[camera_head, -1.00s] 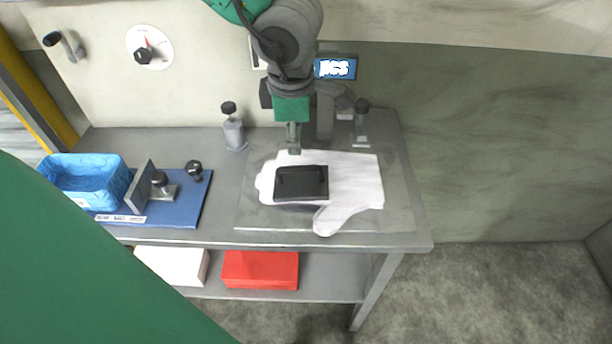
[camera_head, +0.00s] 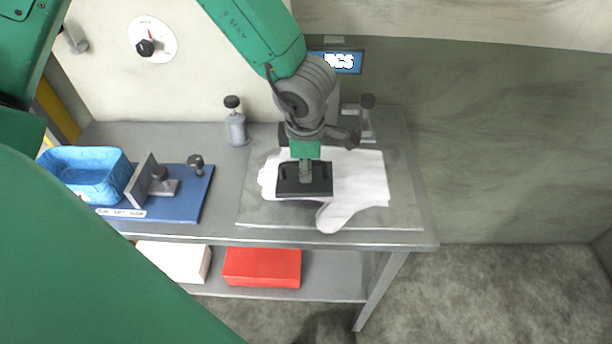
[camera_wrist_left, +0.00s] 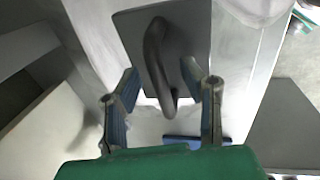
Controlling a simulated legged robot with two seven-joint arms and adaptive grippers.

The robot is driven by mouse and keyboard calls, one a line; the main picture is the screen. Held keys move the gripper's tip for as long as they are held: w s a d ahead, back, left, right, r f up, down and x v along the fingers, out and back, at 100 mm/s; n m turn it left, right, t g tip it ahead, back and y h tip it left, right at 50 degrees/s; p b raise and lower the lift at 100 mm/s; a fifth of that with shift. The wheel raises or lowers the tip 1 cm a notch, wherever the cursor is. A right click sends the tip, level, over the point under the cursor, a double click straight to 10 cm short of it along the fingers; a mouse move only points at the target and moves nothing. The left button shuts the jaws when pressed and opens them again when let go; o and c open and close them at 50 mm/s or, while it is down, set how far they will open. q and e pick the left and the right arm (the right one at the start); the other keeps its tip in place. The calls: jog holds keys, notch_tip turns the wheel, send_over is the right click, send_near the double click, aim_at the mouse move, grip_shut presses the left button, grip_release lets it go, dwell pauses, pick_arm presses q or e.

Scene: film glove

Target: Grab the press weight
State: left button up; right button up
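The press weight (camera_head: 289,183) is a dark flat block lying on the white glove-shaped film (camera_head: 362,178). In the left wrist view the weight (camera_wrist_left: 190,28) shows a dark arched handle. My left gripper (camera_head: 306,176) is over the weight and hides its middle in the head view. In the left wrist view my left gripper (camera_wrist_left: 160,82) is open, with one finger on each side of the handle and visible gaps beside it. My right gripper is not in view.
A grey plate (camera_head: 405,205) lies under the film on the table. To the left are a blue board (camera_head: 185,208) with a clamp and a blue bin (camera_head: 92,178). A bottle (camera_head: 236,125) stands behind. A red box (camera_head: 262,267) is on the shelf below.

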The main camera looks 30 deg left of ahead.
pick_arm(q)
jog(key=shift+s, duration=0.1)
jog(key=shift+c, duration=0.5)
grip_shut()
jog(key=shift+r, duration=0.15)
